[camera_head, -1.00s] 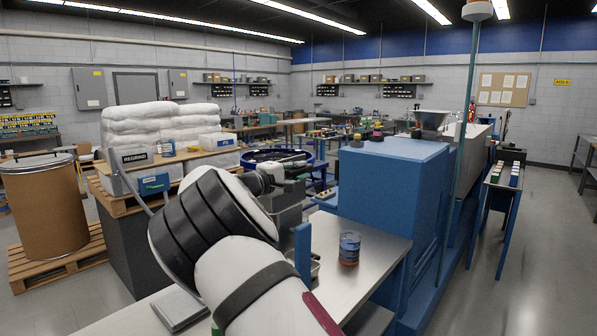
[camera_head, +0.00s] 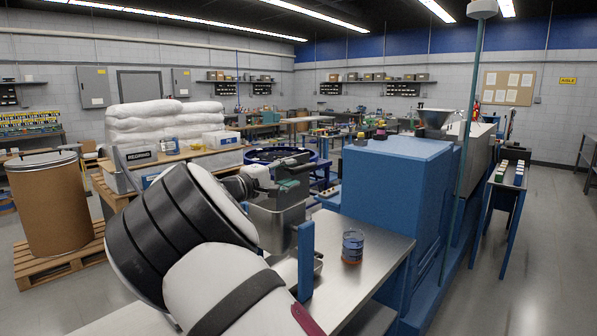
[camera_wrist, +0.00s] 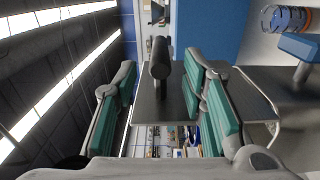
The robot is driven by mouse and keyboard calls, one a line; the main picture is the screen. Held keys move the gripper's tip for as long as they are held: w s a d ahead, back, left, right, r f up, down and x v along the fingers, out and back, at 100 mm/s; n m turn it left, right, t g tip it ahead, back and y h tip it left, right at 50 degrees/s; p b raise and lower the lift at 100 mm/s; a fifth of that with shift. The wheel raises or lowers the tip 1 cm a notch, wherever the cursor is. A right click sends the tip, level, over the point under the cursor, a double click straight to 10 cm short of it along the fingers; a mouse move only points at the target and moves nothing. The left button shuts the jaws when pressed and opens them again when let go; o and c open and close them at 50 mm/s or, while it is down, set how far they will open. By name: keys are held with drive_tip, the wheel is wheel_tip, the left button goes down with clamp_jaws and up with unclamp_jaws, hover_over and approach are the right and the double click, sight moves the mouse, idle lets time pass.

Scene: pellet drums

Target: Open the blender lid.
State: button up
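The blender (camera_head: 272,226) is a grey metal box on the bench, partly hidden behind my arm in the head view. In the wrist view, a dark grey plate that looks like its lid (camera_wrist: 150,108) carries a black rounded handle (camera_wrist: 160,57). My gripper (camera_head: 290,178) is just above the blender in the head view. In the wrist view, my gripper (camera_wrist: 165,98) is open, with teal pads spread to either side of the handle and a gap on both sides. How far the handle reaches between the fingers is hard to tell.
A blue-banded clear cup (camera_head: 352,246) stands on the steel bench (camera_head: 345,290), right of a blue post (camera_head: 306,262). A large blue machine (camera_head: 395,190) stands at the right. A brown drum (camera_head: 48,208) and stacked white sacks (camera_head: 150,125) are at the left.

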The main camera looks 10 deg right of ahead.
drive_tip(key=v, duration=0.6)
drive_tip(key=shift+d, duration=0.1)
drive_tip(key=s+d+f+m+g+y, duration=0.2)
drive_tip(key=s+d+g+y, duration=0.15)
drive_tip(key=s+d, duration=0.5)
drive_tip(key=s+d+f+m+g+y, duration=0.2)
drive_tip(key=s+d+m+g+y, duration=0.15)
drive_tip(key=s+d, duration=0.45)
drive_tip(key=s+a+t+y, duration=0.1)
drive_tip(key=s+a+y, duration=0.2)
drive_tip(key=s, duration=1.1)
drive_tip(key=s+a+m+t+y, duration=0.1)
drive_tip(key=s+a+y, duration=0.2)
drive_tip(key=s, duration=1.1)
drive_tip(key=shift+s+a+f+y, duration=0.35)
drive_tip(key=shift+f+y, duration=0.15)
drive_tip(key=shift+y, duration=0.3)
